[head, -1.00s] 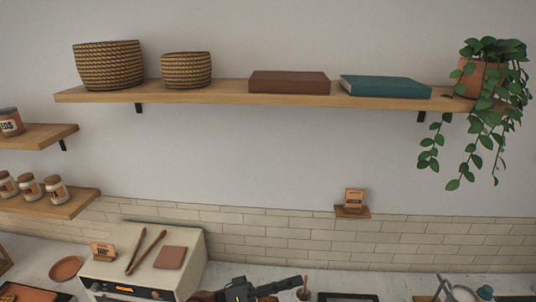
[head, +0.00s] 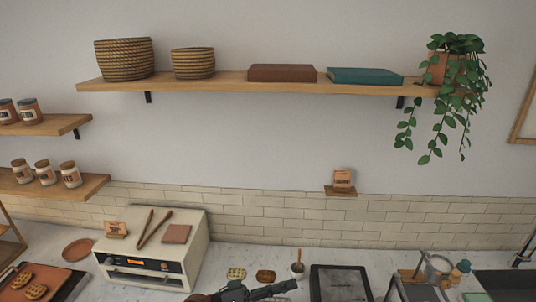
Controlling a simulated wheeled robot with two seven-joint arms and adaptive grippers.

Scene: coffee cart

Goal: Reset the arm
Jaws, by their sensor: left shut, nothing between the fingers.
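My left gripper (head: 286,287) shows at the bottom edge of the head view, over the counter. It is dark and shut, with nothing between its fingers, and its fingers point right. Most of my left arm is below the picture. My right gripper is not in view.
A cream oven (head: 190,262) with tongs (head: 155,228) on top stands left of my gripper. A tray (head: 55,283) is far left; a long shelf (head: 215,84) is above.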

